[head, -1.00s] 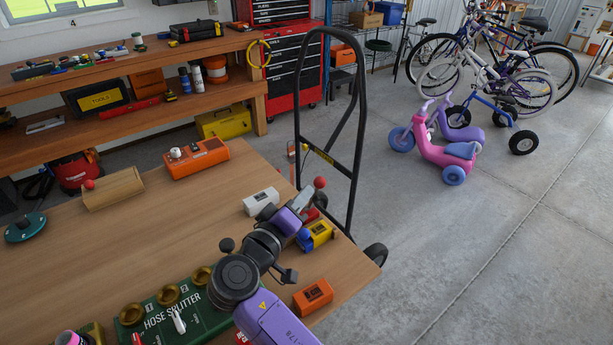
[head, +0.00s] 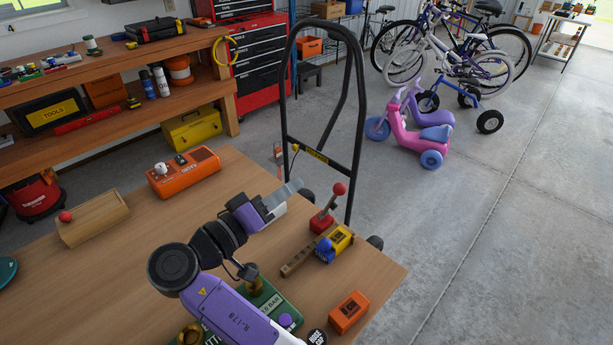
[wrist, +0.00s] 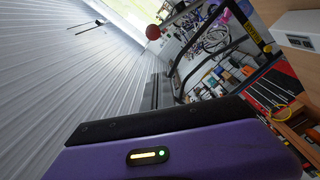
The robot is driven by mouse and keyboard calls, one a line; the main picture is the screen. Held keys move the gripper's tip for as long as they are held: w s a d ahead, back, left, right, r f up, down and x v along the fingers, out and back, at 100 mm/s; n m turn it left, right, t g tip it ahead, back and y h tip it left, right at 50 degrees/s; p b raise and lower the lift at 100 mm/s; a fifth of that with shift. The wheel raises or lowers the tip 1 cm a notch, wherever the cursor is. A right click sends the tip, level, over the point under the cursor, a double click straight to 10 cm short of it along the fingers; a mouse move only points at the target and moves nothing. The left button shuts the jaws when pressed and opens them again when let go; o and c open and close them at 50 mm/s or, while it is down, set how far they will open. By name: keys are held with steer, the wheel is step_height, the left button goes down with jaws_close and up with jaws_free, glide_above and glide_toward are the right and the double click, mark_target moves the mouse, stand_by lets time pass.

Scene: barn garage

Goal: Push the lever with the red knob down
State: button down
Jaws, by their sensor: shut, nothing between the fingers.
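The lever with the red knob (head: 338,188) stands up from a small red base (head: 321,223) near the table's far right edge, its grey stem leaning slightly right. In the wrist view the red knob (wrist: 153,32) shows near the top, beyond the gripper's dark edge. My gripper (head: 288,191) is shut and empty, to the left of the lever at about knob height in the picture, with a visible gap between them. How far apart they are in depth I cannot tell.
Beside the lever's base is a yellow box (head: 341,238) with a blue knob. A white box (head: 275,209) is partly hidden behind my gripper. An orange box (head: 348,312) lies nearer. A wooden block (head: 92,220) with a red ball is far left. A hand truck (head: 352,130) stands behind the table.

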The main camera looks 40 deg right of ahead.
steer(key=shift+w, duration=0.15)
steer(key=p, duration=0.3)
glide_above(331, 202)
steer(key=a, duration=0.1)
steer(key=shift+w+f, duration=0.25)
steer(key=shift+f, duration=0.85)
steer(key=shift+s+f, duration=0.1)
